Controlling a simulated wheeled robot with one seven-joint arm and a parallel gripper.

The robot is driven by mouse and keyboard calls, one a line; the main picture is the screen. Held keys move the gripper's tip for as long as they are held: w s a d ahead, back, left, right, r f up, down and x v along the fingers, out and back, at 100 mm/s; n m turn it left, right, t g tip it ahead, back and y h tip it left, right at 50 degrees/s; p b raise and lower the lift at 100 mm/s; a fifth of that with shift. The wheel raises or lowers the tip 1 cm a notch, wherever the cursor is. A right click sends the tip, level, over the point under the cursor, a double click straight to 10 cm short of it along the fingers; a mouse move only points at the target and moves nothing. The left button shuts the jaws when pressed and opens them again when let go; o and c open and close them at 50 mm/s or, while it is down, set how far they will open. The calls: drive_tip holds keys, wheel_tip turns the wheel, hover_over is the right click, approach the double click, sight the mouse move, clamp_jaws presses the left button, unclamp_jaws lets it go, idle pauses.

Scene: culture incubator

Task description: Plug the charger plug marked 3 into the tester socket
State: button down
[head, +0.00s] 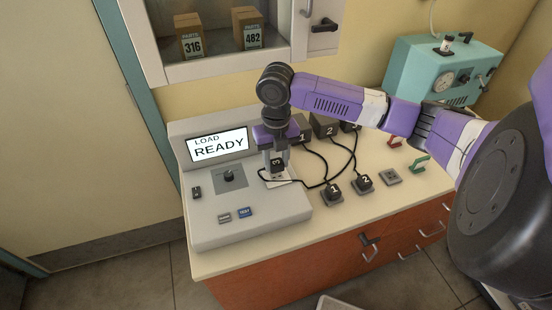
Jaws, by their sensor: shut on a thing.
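The black charger plug marked 3 (277,164) is held upright between the fingers of my gripper (275,158), which points straight down. My gripper is shut on the plug. The plug is over a white plate (281,178) on the right part of the grey tester (252,228), where the tester socket appears to be. The plug hides the socket opening, and I cannot tell whether its prongs are in it or just above. The tester screen (219,145) reads "LOAD READY".
Plugs marked 1 (333,191) and 2 (363,182) sit right of the tester, beside an empty grey holder (391,177). Dark cords run back to numbered charger boxes (324,125). Red (395,142) and green (420,164) handles and a teal machine (440,68) are farther right.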

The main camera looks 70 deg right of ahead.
sight(276, 163)
drive_tip(key=shift+f+b, duration=0.4)
drive_tip(key=shift+f, duration=0.55)
drive_tip(key=shift+f+b, duration=0.55)
drive_tip(key=shift+b, duration=0.05)
idle(1.7)
drive_tip(key=c, duration=0.8)
unclamp_jaws()
drive_tip(key=shift+r, duration=0.15)
wheel_tip(276, 163, up, 8)
drive_tip(key=shift+f+b, duration=0.2)
drive_tip(key=shift+b, duration=0.4)
